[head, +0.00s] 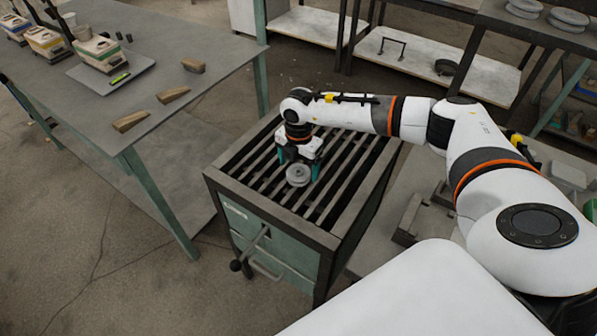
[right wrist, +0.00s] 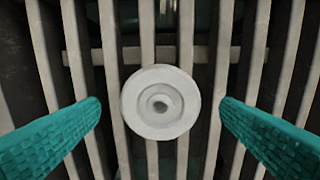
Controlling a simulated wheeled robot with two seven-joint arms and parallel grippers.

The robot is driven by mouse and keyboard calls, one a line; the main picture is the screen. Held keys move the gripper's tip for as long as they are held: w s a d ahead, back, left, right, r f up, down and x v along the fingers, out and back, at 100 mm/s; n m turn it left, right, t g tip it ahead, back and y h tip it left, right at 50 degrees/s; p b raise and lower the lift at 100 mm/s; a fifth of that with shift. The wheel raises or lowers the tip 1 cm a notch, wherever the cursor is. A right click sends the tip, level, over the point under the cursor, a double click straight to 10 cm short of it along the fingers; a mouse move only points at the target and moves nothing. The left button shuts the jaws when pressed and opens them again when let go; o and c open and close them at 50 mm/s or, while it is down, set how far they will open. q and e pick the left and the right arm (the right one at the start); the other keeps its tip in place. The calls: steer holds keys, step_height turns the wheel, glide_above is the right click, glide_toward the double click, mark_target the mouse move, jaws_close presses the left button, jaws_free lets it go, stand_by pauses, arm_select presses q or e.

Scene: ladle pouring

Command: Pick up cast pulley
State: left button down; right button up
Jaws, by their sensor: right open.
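The cast pulley (head: 298,175) is a pale grey grooved disc that lies on the slatted grate on top of a green cabinet. In the right wrist view the pulley (right wrist: 160,102) shows from above as a round disc with a dark centre hole. My right gripper (head: 300,168) is over the grate at the pulley. Its two teal fingers (right wrist: 160,125) are apart, one to each side of the pulley, with clear gaps between them and its rim. Nothing is between the fingers other than the view of the pulley below. My left gripper is not in view.
The grate (head: 245,165) has open gaps between its bars, with a raised frame around it. A table (head: 150,75) with wooden wedges (head: 131,121) and boxes (head: 98,54) stands at the left. Metal blocks (head: 408,218) lie on a surface right of the cabinet.

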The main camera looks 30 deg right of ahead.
step_height(320, 180, down, 2)
steer(key=shift+f, duration=0.1)
steer(key=c, duration=1.2)
